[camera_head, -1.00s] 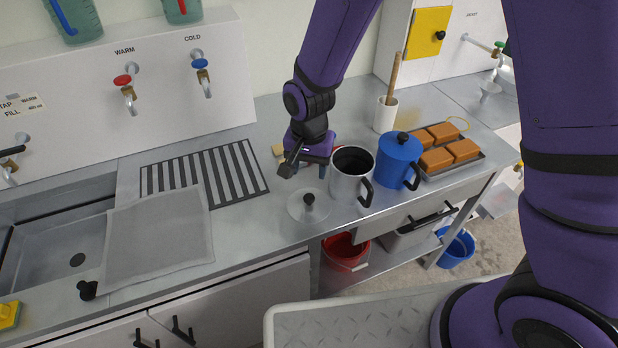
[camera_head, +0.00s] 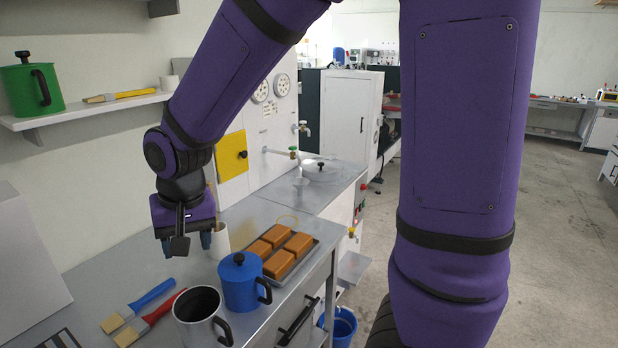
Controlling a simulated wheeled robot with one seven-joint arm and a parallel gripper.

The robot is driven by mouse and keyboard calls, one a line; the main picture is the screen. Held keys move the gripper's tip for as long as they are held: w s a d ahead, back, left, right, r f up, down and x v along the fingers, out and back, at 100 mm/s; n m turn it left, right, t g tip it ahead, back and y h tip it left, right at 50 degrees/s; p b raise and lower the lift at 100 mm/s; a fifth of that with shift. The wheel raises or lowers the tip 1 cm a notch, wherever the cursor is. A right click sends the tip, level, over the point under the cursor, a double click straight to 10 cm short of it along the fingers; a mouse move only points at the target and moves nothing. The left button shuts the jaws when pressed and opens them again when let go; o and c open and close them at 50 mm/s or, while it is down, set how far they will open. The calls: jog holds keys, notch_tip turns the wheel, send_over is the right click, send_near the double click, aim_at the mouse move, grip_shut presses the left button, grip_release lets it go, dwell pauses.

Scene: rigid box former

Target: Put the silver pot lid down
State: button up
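My gripper (camera_head: 187,246) points down above the counter, behind the pots. Its two blue fingertips stand apart, with nothing seen between them; a dark part of the gripper partly covers the gap. The silver pot (camera_head: 201,318) stands uncovered at the bottom edge, its black handle to the right. The counter in front of it, where a silver lid with a black knob lay earlier, is out of view. A low round silver thing with a black knob (camera_head: 320,167) sits on the far counter; I cannot tell whether it is a lid.
A blue lidded pot (camera_head: 243,282) stands close to the silver pot. A tray (camera_head: 302,262) of orange-brown blocks and a white holder (camera_head: 221,240) are to its right and behind. A blue-handled brush (camera_head: 138,306) and a red-handled brush (camera_head: 150,319) lie at left.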

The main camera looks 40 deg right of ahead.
jog(key=s+d+r+n+t, duration=0.2)
jog(key=s+d+r+t, duration=0.1)
jog(key=s+d+r, duration=1)
jog(key=s, duration=0.4)
jog(key=shift+d+r+h, duration=0.3)
jog(key=shift+d+h, duration=0.05)
jog(key=shift+h, duration=0.05)
